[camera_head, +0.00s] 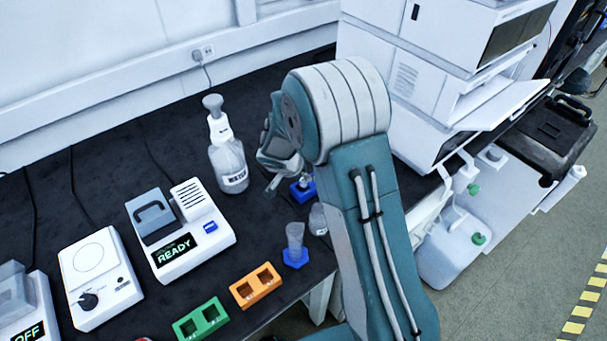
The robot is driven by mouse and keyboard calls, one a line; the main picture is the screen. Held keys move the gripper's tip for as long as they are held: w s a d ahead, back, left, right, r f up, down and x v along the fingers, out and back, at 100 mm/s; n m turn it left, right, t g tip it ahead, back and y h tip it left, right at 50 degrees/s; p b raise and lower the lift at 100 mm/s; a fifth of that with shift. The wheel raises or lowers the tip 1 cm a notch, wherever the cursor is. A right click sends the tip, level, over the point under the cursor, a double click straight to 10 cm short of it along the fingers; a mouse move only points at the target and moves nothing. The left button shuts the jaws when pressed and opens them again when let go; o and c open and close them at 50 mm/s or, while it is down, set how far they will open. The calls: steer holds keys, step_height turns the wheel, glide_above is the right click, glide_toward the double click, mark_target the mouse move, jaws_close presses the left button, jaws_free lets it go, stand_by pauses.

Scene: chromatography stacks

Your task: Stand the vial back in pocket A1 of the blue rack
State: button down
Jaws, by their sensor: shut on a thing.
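The blue rack (301,194) stands on the dark bench beside my arm, and its right part is hidden behind the arm. My gripper (275,182) hangs just to the left of the blue rack in the picture, with its fingers pointing down. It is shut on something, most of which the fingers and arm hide. I cannot make out the vial clearly, nor which pocket of the rack is A1. A small pale shape shows at the top of the blue rack, too small to tell what it is.
A wash bottle (231,165) stands close left of my gripper. A cylinder with a blue foot (295,253), an orange rack (256,286) and a green rack (201,321) line the front edge. A READY device (205,245) is left; chromatography stacks (430,75) rise behind right.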

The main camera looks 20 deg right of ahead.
mark_target(302, 182)
steer(key=shift+a+f, duration=0.15)
steer(key=shift+f, duration=0.05)
stand_by(0.5)
steer(key=shift+f, duration=1)
steer(key=shift+f, duration=0.5)
steer(key=shift+c, duration=1.8)
jaws_free()
steer(key=o, duration=0.4)
steer(key=shift+c, duration=0.2)
